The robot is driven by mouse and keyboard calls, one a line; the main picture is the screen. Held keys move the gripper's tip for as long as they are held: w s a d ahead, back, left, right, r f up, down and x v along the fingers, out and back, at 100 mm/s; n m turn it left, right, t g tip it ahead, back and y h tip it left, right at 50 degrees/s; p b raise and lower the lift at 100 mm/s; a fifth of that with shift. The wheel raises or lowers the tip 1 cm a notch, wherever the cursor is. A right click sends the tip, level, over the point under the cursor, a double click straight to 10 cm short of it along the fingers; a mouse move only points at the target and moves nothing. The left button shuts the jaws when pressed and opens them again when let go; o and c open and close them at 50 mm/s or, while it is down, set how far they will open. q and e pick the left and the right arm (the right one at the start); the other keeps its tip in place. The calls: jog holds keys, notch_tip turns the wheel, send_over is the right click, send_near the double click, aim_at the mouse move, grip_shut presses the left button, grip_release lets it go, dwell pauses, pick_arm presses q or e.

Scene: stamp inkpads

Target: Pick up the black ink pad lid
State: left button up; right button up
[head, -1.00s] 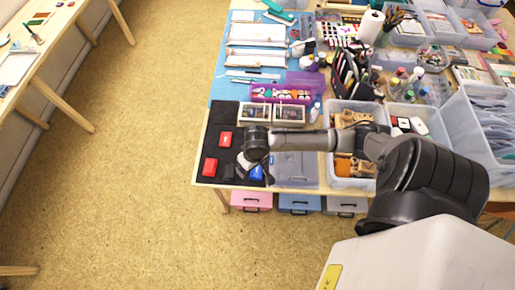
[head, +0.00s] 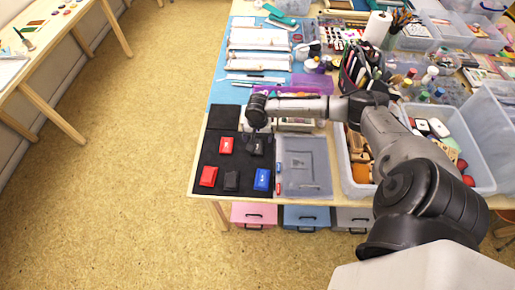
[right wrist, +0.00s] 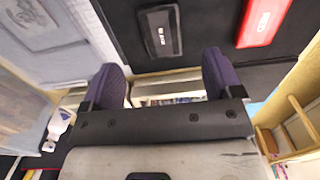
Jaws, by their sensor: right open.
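My right gripper (head: 255,128) is at the far part of the black mat, fingers pointing down. In the right wrist view it is open (right wrist: 165,75), its two dark fingers apart with nothing between them. A black ink pad with a small white label (head: 254,146) lies flat on the mat just nearer than the gripper. In the right wrist view this black pad (right wrist: 160,32) lies ahead of the gap between the fingertips, apart from them. A second black pad (head: 231,180) lies near the mat's front edge. My left gripper is not in view.
Two red pads (head: 226,145) (head: 208,176) and a blue pad (head: 262,179) share the black mat (head: 208,150). A clear grey box (head: 305,168) stands right of the mat. A bin of wooden stamps (head: 358,165) is further right. A purple tray (head: 310,84) lies behind my arm.

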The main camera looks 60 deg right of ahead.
aim_at(257, 147)
notch_tip(257, 147, down, 2)
jog(key=shift+f, duration=0.1)
notch_tip(257, 147, down, 4)
jog(key=shift+w+d+f+b, duration=0.15)
jog(key=shift+b, duration=0.75)
jog(key=shift+f, duration=0.4)
jog(key=c, duration=1)
jog(key=shift+r, duration=0.1)
